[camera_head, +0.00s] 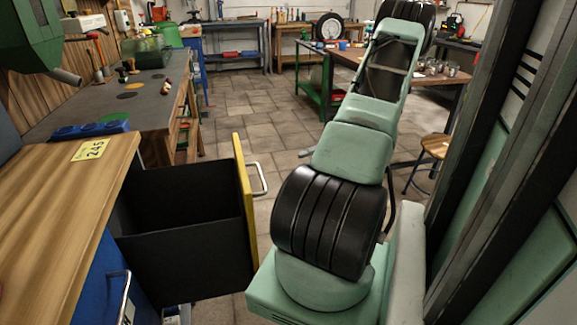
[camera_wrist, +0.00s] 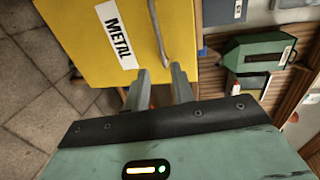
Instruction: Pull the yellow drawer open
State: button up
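The yellow drawer (camera_head: 243,195) stands pulled out of the cabinet in the head view, its black inside showing. Its grey bar handle (camera_head: 260,180) is on the yellow front. In the wrist view the yellow front (camera_wrist: 95,65) carries a white label reading METAL, and the handle (camera_wrist: 157,30) runs down toward my fingers. My gripper (camera_wrist: 160,72) is open, with a gap between its two fingers. The handle's lower end lies near the fingertips, closer to the right one; I cannot tell whether they touch. My gripper is not visible in the head view.
The wooden cabinet top (camera_head: 50,190) is left of the drawer, with a blue front and another handle (camera_head: 124,297) below. A grey workbench (camera_head: 120,95) stands behind. The tiled floor (camera_head: 240,100) beyond is clear. A stool (camera_head: 433,148) stands at right.

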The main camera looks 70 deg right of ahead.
jog(key=shift+v, duration=1.55)
